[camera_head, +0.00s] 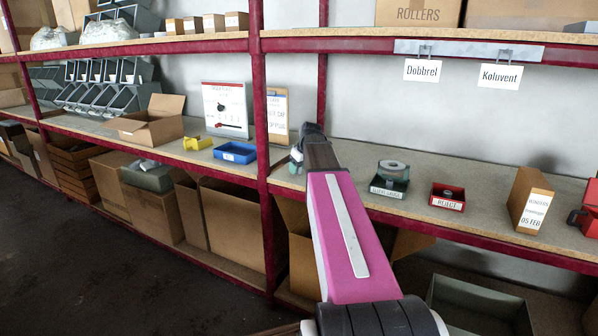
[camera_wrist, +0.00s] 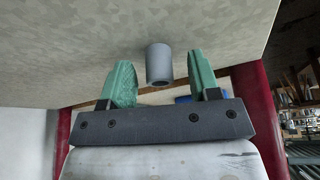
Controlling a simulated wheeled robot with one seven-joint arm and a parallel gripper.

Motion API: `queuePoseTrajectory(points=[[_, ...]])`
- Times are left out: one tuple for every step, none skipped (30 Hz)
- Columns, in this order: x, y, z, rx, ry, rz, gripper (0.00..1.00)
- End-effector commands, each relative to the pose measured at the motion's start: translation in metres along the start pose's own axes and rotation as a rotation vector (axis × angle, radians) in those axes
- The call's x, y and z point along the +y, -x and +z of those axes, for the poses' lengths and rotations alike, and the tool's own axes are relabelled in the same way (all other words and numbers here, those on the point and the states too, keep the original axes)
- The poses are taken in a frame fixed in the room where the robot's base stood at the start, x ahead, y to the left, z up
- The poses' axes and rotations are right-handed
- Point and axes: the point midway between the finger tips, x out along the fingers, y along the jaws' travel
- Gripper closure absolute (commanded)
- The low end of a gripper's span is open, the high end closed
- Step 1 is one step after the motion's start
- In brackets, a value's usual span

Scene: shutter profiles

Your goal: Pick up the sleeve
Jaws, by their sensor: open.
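The sleeve (camera_wrist: 160,63) is a short grey hollow cylinder in the wrist view, on the speckled shelf board (camera_wrist: 215,25). Its dark open end faces my gripper. My gripper (camera_wrist: 158,75) is open, with one green finger to each side of the sleeve in the picture. A gap shows on both sides, and neither finger visibly touches it. In the head view my gripper (camera_head: 297,158) is low over the middle shelf, beyond my pink arm. I cannot make out the sleeve there; my arm and gripper may hide it.
A red shelf post (camera_head: 261,130) stands left of my gripper. A blue tray (camera_head: 235,152), yellow part (camera_head: 197,143) and white panel (camera_head: 226,109) are left of the post. A dark green tray (camera_head: 390,181), red reject tray (camera_head: 448,196) and cardboard box (camera_head: 530,200) stand to the right.

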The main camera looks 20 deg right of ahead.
Motion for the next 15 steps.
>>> queuePoseTrajectory(points=[[0.0001, -0.0019, -0.0001, 0.000, 0.000, 0.000, 0.44], [0.0001, -0.0022, -0.0001, 0.000, 0.000, 0.000, 0.44], [0.0001, -0.0021, -0.0001, 0.001, 0.000, 0.001, 0.44], [0.0001, -0.0019, 0.0000, 0.001, 0.000, 0.001, 0.44], [0.0001, -0.0018, 0.0000, 0.001, 0.000, 0.001, 0.44], [0.0001, -0.0018, 0.0000, 0.000, 0.000, 0.000, 0.44], [0.0001, -0.0018, 0.0000, 0.000, 0.000, 0.000, 0.50], [0.0000, -0.0018, 0.0000, 0.000, 0.000, 0.000, 0.60], [0.0001, -0.0017, 0.0000, 0.000, 0.000, 0.000, 0.73], [0.0000, -0.0017, 0.0001, 0.000, 0.000, 0.000, 0.83], [0.0000, -0.0017, 0.0001, 0.000, 0.000, 0.000, 0.93], [0.0000, -0.0017, 0.0001, 0.000, 0.000, 0.000, 0.96], [0.0000, -0.0017, 0.0001, 0.000, 0.000, 0.000, 0.96], [0.0000, -0.0017, 0.0001, 0.000, 0.000, 0.000, 0.97], [0.0000, -0.0016, 0.0001, 0.000, 0.000, 0.000, 0.97]])
